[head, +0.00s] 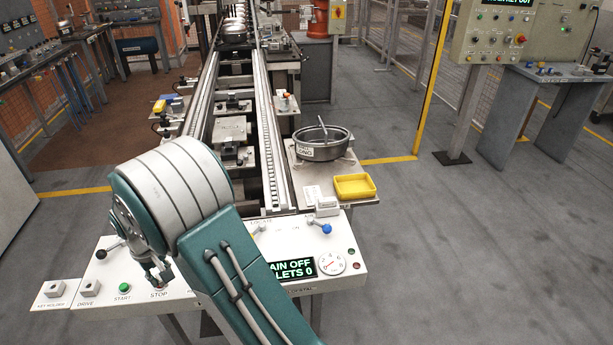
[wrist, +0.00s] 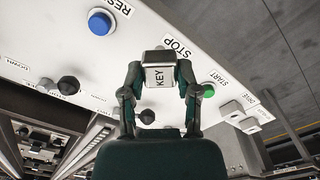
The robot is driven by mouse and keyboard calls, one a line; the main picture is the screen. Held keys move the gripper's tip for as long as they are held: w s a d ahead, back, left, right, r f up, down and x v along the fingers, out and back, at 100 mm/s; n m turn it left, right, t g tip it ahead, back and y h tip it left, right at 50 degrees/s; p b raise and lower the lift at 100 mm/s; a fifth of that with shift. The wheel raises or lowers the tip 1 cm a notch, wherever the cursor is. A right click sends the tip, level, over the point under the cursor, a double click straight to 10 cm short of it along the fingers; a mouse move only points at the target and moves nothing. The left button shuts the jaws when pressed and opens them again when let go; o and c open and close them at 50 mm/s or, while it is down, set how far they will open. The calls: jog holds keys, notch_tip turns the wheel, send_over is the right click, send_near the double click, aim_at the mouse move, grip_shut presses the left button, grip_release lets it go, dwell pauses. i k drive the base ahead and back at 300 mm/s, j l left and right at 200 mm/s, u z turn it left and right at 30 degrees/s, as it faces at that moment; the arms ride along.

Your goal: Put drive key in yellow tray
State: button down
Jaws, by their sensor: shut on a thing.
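My gripper (wrist: 159,72) is shut on the drive key (wrist: 159,76), a small pale block with KEY printed on its face, in the wrist view. One finger is on each side of the key. In the head view my gripper (head: 158,273) is over the front left of the white control panel, near the STOP label; the key cannot be made out there. The yellow tray (head: 354,187) is on a grey side shelf right of the conveyor, well right of my gripper. Its inside looks empty.
A round dark metal pot (head: 322,146) stands behind the tray on the shelf (head: 366,202). The control panel (head: 200,287) carries a green START button (head: 125,288), a dial (head: 329,262) and a blue knob (head: 326,229).

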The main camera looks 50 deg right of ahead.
aim_at(354, 190)
jog(key=k+l, duration=0.15)
jog(key=l, duration=0.25)
jog(key=k+l+u, duration=0.1)
jog(key=l, duration=0.3)
jog(key=k+l, duration=0.2)
jog(key=l, duration=0.15)
jog(key=k+l+u, duration=0.1)
jog(key=l, duration=0.3)
jog(key=k, duration=0.05)
